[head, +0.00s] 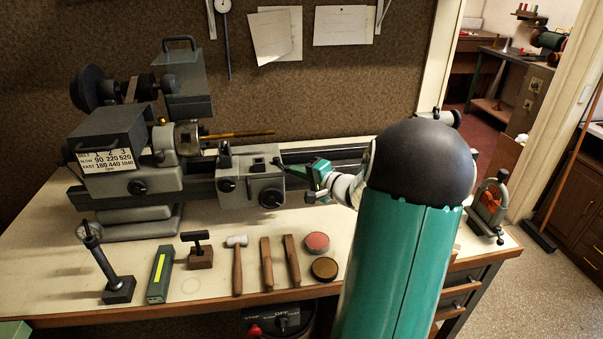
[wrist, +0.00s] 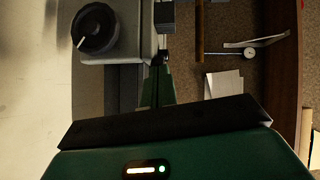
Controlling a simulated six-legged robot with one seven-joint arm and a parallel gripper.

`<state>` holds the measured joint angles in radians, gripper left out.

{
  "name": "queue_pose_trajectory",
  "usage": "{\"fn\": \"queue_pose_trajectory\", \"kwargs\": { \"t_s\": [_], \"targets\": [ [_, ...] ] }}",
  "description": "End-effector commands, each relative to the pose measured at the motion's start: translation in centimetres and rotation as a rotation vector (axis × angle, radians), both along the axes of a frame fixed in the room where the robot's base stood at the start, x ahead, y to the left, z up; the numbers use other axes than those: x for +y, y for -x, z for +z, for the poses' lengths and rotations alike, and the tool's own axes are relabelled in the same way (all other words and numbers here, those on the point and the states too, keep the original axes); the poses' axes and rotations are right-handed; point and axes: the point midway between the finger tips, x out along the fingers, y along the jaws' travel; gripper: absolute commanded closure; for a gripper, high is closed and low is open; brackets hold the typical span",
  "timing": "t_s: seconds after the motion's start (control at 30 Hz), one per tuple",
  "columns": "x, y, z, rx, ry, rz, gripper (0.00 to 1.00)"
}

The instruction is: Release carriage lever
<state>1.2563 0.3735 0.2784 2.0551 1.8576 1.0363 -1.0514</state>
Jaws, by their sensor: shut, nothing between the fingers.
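The grey lathe carriage (head: 250,187) sits on the bed in the head view, with dark round knobs on its front. My gripper (head: 283,163) reaches in from the right, its dark tips at the carriage's upper right edge. A small dark part there may be the carriage lever; I cannot tell it from my fingertips, nor whether they touch. In the wrist view, the carriage (wrist: 142,45) and a black handwheel (wrist: 96,28) are at the upper left. My narrow closed fingers (wrist: 162,60) point up to the carriage's edge, with nothing seen between them.
The lathe headstock (head: 120,150) stands at the left, with a brass rod (head: 238,134) reaching right from its chuck. A mallet (head: 237,265), wooden tools (head: 267,262), round tins (head: 316,243) and a dial stand (head: 105,265) line the bench front. My arm hides the bed's right part.

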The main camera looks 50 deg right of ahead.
Motion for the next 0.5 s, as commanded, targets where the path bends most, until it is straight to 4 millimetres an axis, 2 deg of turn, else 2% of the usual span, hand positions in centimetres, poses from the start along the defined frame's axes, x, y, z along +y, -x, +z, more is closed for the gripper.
{"fn": "queue_pose_trajectory", "kwargs": {
  "t_s": [0.5],
  "targets": [
    [3.6, -1.6, 0.1, 0.000, 0.001, 0.013, 1.00]
  ]
}}
